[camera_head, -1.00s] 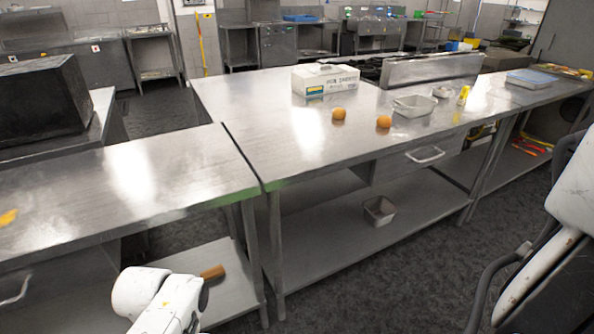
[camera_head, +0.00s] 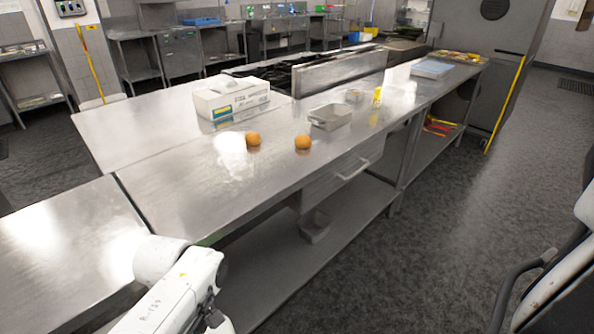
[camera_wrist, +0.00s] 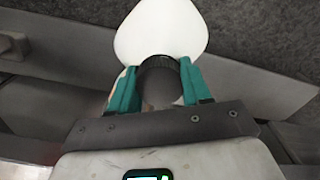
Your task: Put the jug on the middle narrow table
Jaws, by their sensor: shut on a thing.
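In the wrist view my gripper (camera_wrist: 158,68) has its two teal fingers shut on a dark curved part of a white, rounded thing (camera_wrist: 162,28), which I take to be the jug. Only part of it shows, and its tilt is unclear. The head view shows neither the jug nor my gripper, only a white part of my arm at the lower left. A long steel table (camera_head: 190,180) with a drawer and lower shelf fills the middle of that view. Another steel table (camera_head: 60,240) adjoins it at the left. I cannot tell which is the middle narrow table.
On the long table stand a white box (camera_head: 232,98), two oranges (camera_head: 253,138) (camera_head: 303,142), a metal pan (camera_head: 330,117) and a yellow item (camera_head: 377,95). A small container (camera_head: 315,226) sits on the shelf below. Open floor (camera_head: 450,220) lies to the right.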

